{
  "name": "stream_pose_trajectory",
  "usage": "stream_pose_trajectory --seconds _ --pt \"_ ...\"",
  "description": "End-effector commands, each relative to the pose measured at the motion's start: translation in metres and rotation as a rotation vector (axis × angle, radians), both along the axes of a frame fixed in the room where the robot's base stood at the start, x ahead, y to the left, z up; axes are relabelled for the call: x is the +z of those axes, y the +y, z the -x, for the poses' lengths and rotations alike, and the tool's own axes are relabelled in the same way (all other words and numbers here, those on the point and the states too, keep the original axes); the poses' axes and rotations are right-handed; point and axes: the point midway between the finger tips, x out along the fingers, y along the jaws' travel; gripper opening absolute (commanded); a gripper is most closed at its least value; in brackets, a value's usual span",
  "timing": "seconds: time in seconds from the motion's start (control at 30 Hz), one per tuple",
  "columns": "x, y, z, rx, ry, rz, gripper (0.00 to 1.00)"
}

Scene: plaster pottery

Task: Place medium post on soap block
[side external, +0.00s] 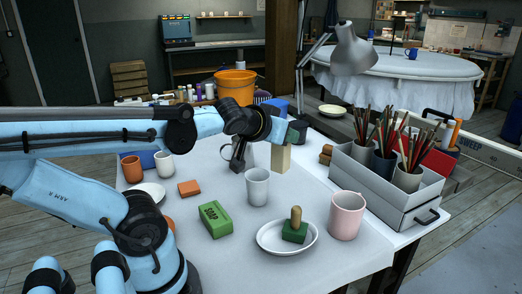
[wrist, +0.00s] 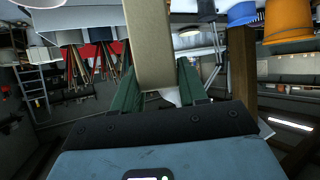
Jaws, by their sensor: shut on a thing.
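The tan wooden post (side external: 281,158) is upright between the fingers of my gripper (side external: 285,143), behind the grey-white cup. In the wrist view the post (wrist: 149,45) stands between the two green fingers of my gripper (wrist: 157,75), which are shut on it. I cannot tell whether its lower end touches the table. The green soap block (side external: 215,219), with dark lettering, lies flat at the front left of the table, apart from the post. Nothing rests on its top.
The grey-white cup (side external: 257,187) stands between soap and post. A white plate (side external: 269,244) bears a green block with a wooden knob; a pink cup (side external: 346,216) stands beside it. An orange block (side external: 189,188) lies behind the soap. A grey brush box (side external: 376,199) is at right.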

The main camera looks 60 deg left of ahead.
Motion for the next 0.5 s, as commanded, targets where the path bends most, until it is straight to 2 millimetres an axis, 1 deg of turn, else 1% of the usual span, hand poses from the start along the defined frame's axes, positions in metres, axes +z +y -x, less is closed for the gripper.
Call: stream_pose_trajectory --seconds 0.17,0.27,0.37,0.5 --pt "-0.004 0.007 0.021 0.160 0.001 -0.004 0.03" --pt "-0.004 0.015 0.036 0.297 0.001 -0.004 0.03" --pt "-0.001 0.025 0.053 0.455 0.000 -0.003 0.03" --pt "0.008 0.040 0.078 0.696 -0.002 -0.003 0.03"
